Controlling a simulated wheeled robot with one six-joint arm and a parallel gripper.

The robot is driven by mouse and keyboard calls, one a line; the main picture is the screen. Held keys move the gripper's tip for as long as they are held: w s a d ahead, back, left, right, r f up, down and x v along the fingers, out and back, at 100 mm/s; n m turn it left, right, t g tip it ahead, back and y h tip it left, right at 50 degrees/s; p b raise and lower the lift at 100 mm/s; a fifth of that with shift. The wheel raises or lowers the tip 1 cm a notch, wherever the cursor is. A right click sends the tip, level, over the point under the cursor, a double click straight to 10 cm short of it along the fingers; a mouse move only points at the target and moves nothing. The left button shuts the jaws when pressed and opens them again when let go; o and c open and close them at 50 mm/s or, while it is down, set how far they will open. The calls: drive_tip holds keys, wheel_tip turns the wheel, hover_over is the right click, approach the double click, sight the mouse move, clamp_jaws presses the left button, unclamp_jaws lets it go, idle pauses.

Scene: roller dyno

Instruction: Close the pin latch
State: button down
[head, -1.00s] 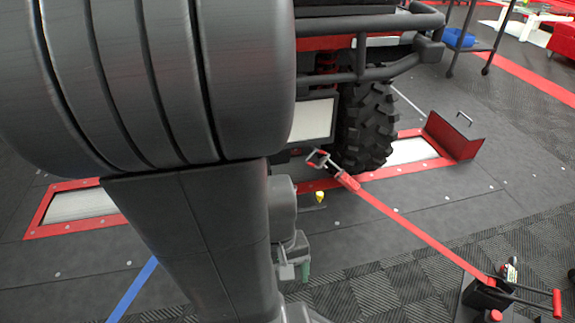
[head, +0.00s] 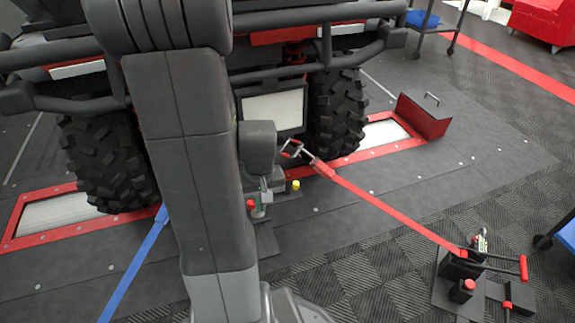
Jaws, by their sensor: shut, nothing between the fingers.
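My gripper (head: 258,212) is small in the head view, below my dark grey wrist link, with a bit of green at its end. It appears shut and empty. A small red knob (head: 250,203) shows right beside it; I cannot tell whether they touch. A yellow knob (head: 295,185) stands a little to the right on a dark fixture in front of the vehicle. I cannot make out the pin latch for certain; my arm hides part of this area.
A vehicle with knobby tyres (head: 335,112) stands on red-framed rollers. A red strap (head: 385,208) runs from a metal hook to a floor-mounted ratchet (head: 460,268) at lower right. A blue strap (head: 130,275) lies left.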

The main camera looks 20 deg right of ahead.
drive_tip(key=w+d+f+m+t+h+p, duration=0.1)
drive_tip(key=w+d+f+t, duration=0.1)
drive_tip(key=w+d, duration=0.75)
drive_tip(key=w+d+f+t+p, duration=0.2)
drive_tip(key=w+d+f, duration=0.1)
drive_tip(key=w+d, duration=0.6)
wheel_tip(320, 180, down, 9)
drive_tip(key=a+b, duration=0.1)
drive_tip(key=b, duration=0.4)
drive_tip(key=shift+w+a+f, duration=0.15)
drive_tip(key=shift+a+f, duration=0.05)
drive_tip(key=shift+a, duration=0.05)
drive_tip(key=shift+m, duration=0.4)
